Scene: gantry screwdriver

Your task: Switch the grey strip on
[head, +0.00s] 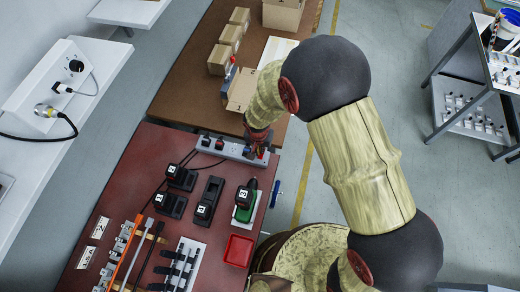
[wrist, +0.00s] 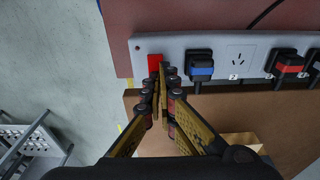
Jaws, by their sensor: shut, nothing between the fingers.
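The grey strip (head: 232,149) lies along the back edge of the red-brown table, and it spans the upper part of the wrist view (wrist: 222,44). Its red switch (wrist: 154,62) sits at the strip's left end in the wrist view. A blue-marked plug (wrist: 200,69), an empty socket (wrist: 238,56) and a red-marked plug (wrist: 288,65) follow to the right. My gripper (wrist: 161,78) is shut and empty, its tips at the red switch and covering its lower right part. I cannot tell whether they touch it. In the head view my gripper (head: 257,146) is over the strip's right end.
Black chargers (head: 208,200), a green-and-black device (head: 245,198) and a red tray (head: 238,250) stand on the red-brown table (head: 150,160). Cardboard boxes (head: 229,38) stand on the brown table behind. Black cables run from the strip.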

